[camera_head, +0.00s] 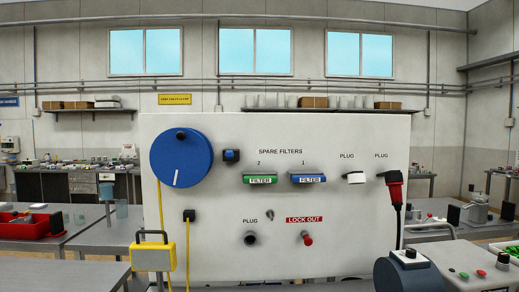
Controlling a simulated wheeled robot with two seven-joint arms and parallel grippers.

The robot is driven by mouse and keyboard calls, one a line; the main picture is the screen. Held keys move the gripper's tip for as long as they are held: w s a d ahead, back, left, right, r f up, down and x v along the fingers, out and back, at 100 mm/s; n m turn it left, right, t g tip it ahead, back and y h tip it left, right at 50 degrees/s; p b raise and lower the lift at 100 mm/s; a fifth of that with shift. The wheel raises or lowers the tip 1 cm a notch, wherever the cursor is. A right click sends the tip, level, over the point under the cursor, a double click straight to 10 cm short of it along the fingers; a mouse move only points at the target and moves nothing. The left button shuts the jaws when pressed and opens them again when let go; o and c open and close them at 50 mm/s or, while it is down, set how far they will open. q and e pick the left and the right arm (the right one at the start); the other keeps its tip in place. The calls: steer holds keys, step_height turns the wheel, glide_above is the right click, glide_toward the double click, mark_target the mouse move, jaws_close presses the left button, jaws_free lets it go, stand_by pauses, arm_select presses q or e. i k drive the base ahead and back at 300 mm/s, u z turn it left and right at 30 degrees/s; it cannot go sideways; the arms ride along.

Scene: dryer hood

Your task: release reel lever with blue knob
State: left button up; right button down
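A large blue reel (181,158) is mounted at the upper left of a white upright panel (350,225). It has a dark knob near its top and a white line on its lower face. Just right of the reel is a small dark lever fitting with a blue knob (231,155). The knob is small here, and I cannot tell the lever's position. A yellow cord (160,200) hangs from the reel toward a yellow box (153,257) with a dark handle. Neither of my grippers shows in the head view.
The panel also carries a green filter (260,180), a blue filter (309,179), a red plug (394,178) with a black cable and a red lock-out knob (308,239). A dark blue unit (408,272) stands at front right. The space before the reel looks clear.

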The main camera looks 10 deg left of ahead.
mark_target(229, 155)
steer(key=u, duration=0.35)
steer(key=i, duration=0.65)
steer(key=u, duration=0.65)
